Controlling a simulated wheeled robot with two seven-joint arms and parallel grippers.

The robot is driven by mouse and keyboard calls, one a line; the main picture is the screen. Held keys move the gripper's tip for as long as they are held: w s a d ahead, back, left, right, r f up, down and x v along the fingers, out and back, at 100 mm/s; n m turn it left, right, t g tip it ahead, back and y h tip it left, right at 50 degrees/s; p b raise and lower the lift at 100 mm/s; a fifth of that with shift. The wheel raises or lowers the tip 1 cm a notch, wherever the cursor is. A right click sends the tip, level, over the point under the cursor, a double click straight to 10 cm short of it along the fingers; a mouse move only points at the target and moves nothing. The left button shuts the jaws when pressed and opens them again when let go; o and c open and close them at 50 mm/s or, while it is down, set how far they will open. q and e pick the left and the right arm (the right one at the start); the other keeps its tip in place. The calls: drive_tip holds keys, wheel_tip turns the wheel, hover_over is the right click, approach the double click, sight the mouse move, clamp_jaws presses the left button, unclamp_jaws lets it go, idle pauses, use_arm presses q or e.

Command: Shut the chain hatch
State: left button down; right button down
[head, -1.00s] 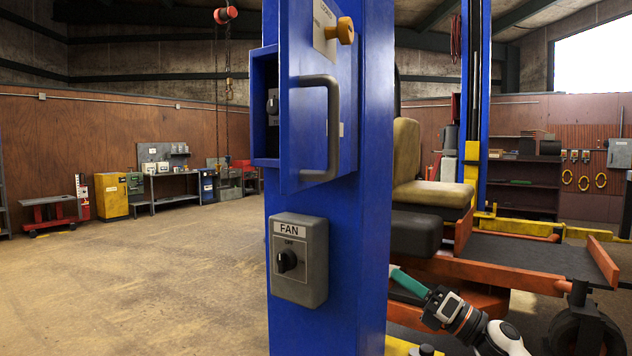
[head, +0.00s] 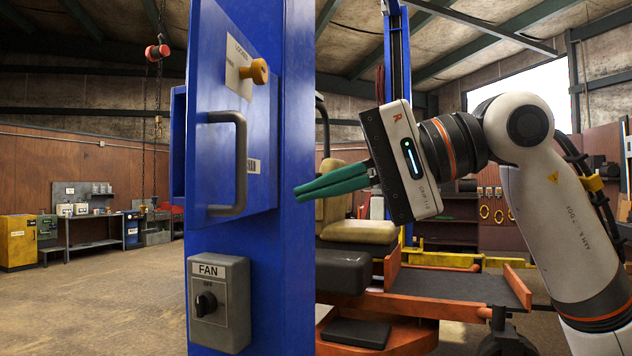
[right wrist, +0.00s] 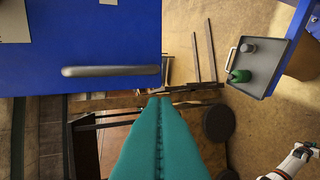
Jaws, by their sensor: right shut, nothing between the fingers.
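The chain hatch is a blue door (head: 262,120) on a blue post. It has a grey bar handle (head: 240,165) and an orange-yellow knob (head: 259,71). It stands ajar, its left edge off the blue box (head: 178,145) behind it; the box's inside is mostly hidden. My right gripper (head: 297,193) is shut and empty. Its teal fingers point left, right of the handle and apart from it in the picture. In the right wrist view the door (right wrist: 80,40) and handle (right wrist: 110,71) lie above left of the fingertips (right wrist: 160,101).
A grey FAN switch box (head: 219,303) sits on the post (head: 298,270) below the door. An orange mower with a seat (head: 360,231) stands behind, right of the post. A red chain hoist (head: 157,52) hangs at the left. The floor at left is open.

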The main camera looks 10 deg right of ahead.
sight(198, 213)
drive_tip(key=p+x, duration=0.1)
drive_tip(key=x, duration=0.2)
drive_tip(key=r+p+x, duration=0.1)
drive_tip(key=x, duration=0.3)
drive_tip(key=p+x, duration=0.1)
drive_tip(key=x, duration=0.2)
drive_tip(key=shift+w+a+r, duration=0.1)
drive_tip(key=shift+a, duration=0.5)
drive_tip(key=shift+w+a, duration=0.1)
drive_tip(key=shift+a, duration=0.05)
